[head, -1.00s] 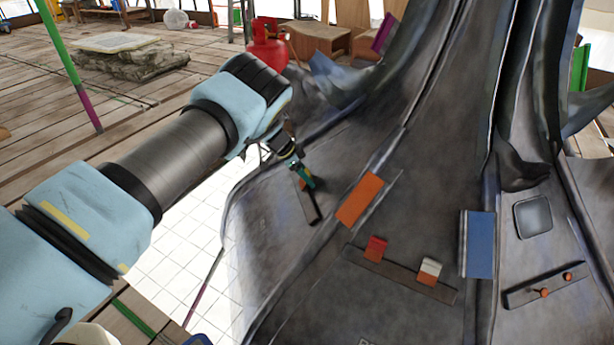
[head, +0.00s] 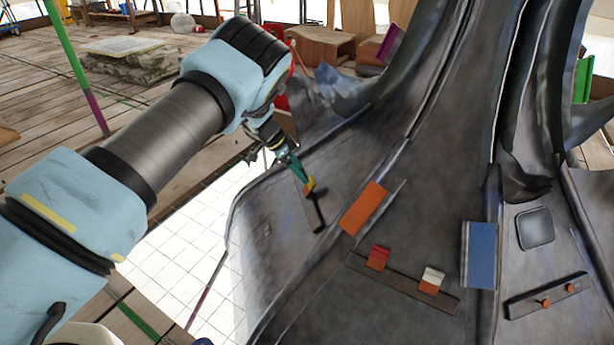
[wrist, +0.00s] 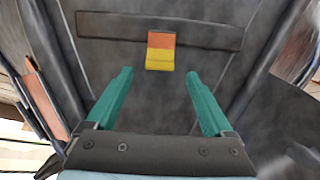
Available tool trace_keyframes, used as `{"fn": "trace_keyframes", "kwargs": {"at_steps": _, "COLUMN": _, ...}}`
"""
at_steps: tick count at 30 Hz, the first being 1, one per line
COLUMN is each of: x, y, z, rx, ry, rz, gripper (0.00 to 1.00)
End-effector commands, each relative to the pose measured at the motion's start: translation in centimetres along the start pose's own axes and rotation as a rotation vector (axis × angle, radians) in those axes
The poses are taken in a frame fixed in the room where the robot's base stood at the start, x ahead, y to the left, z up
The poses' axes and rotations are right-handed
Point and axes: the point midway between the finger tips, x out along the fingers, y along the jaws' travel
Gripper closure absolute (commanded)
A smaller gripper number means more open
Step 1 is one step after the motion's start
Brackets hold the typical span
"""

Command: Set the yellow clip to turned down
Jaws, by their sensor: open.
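The yellow clip (wrist: 160,52) is centred ahead of my gripper in the wrist view. Its upper part is orange and its lower part is yellow, and it sits on a dark strip (wrist: 110,27) with the yellow end reaching past the strip's near edge. My gripper (wrist: 160,75) has two teal fingers spread wide, one on each side of the clip's line, with nothing between them. The fingers look short of the clip and apart from it. In the head view, my gripper (head: 298,170) is close to the clip (head: 309,185), which shows as a small yellow patch, partly hidden.
A second strip (head: 400,283) carries a red-and-orange clip (head: 378,257) and a white-and-orange clip (head: 432,280). A third strip (head: 523,302) bears orange knobs. An orange plate (head: 363,208) and a blue plate (head: 479,254) stand out on the grey spire surface near raised ridges.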

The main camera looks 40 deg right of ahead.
Motion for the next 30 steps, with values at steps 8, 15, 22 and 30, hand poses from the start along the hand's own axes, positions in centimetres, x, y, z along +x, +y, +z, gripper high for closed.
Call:
{"fn": "trace_keyframes", "kwargs": {"at_steps": 8, "x": -2.8, "y": 0.0, "z": 0.0, "rx": 0.0, "ry": 0.001, "rz": 0.001, "gripper": 0.14}}
{"fn": "trace_keyframes", "kwargs": {"at_steps": 15, "x": -2.9, "y": 0.0, "z": 0.0, "rx": 0.0, "ry": 0.0, "rz": 0.001, "gripper": 0.14}}
{"fn": "trace_keyframes", "kwargs": {"at_steps": 22, "x": -2.4, "y": 0.0, "z": 1.7, "rx": -0.021, "ry": 0.043, "rz": 0.017, "gripper": 0.36}}
{"fn": "trace_keyframes", "kwargs": {"at_steps": 30, "x": -2.5, "y": 0.3, "z": 6.6, "rx": -0.067, "ry": 0.344, "rz": 0.068, "gripper": 0.67}}
